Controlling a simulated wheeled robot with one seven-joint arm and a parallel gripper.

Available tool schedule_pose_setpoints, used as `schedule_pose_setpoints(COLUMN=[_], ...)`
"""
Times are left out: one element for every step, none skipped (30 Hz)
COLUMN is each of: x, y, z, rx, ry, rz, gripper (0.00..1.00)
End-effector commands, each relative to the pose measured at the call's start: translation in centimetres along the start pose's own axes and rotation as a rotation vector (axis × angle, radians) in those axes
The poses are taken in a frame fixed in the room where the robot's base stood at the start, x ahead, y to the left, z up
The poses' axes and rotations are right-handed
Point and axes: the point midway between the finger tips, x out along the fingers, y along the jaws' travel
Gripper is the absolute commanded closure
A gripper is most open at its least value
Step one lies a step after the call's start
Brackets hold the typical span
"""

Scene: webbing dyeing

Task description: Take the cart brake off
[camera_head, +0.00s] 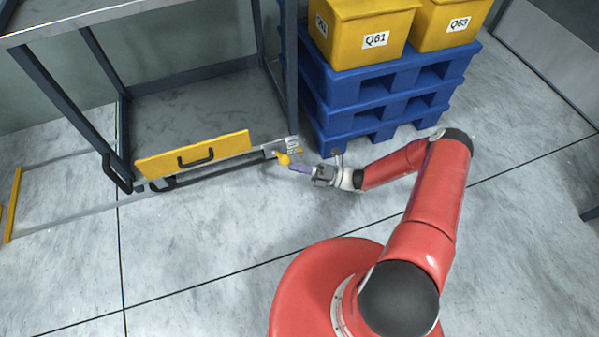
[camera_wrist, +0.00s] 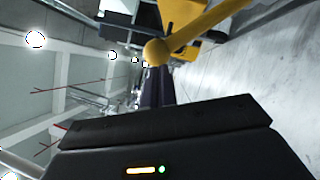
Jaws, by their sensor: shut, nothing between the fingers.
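The cart (camera_head: 190,104) is a dark metal frame with shelves and a yellow front panel (camera_head: 193,154) with a black handle. At the right end of its lower front edge is a small brake lever with a yellow ball knob (camera_head: 283,159). The wrist view shows the yellow knob (camera_wrist: 157,51) and its yellow bar (camera_wrist: 207,27) close ahead of my fingers. My gripper (camera_head: 296,168) is shut and empty, its fingertips just right of the knob. I cannot tell whether they touch it.
Stacked blue pallets (camera_head: 385,95) with yellow bins labelled Q61 (camera_head: 371,36) and Q63 (camera_head: 448,22) stand right of the cart, close behind my forearm. The floor in front of the cart is clear.

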Motion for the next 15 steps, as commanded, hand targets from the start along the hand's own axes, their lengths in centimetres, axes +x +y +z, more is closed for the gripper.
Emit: schedule_pose_setpoints(x=[0.5, 0.7, 1.0, 1.2, 1.4, 1.6, 1.8, 2.0, 2.2, 2.4, 2.6, 2.8, 2.9, 3.1, 3.3], y=[1.0, 1.2, 1.4, 1.6, 1.8, 1.9, 2.1, 2.2, 2.3, 2.4, 2.4, 2.5, 2.5, 2.5, 2.6], z=[0.8, 1.1, 1.5, 1.9, 2.2, 2.6, 3.0, 3.3, 3.8, 4.1, 4.4, 4.8, 5.1, 5.3, 5.7], rx=[0.037, 0.062, 0.095, 0.120, 0.144, 0.177, 0.200, 0.224, 0.254, 0.276, 0.298, 0.326, 0.345, 0.364, 0.388], ry=[0.004, 0.005, 0.004, 0.004, 0.004, 0.005, 0.004, 0.004, 0.004, 0.004, 0.005, 0.004, 0.003, 0.004, 0.004], rz=[-0.020, -0.034, -0.053, -0.066, -0.079, -0.098, -0.111, -0.124, -0.141, -0.154, -0.164, -0.180, -0.191, -0.201, -0.214], gripper=[1.00, 1.00, 1.00, 1.00, 1.00, 1.00, 1.00, 1.00, 1.00, 1.00, 1.00, 1.00, 1.00, 1.00, 1.00])
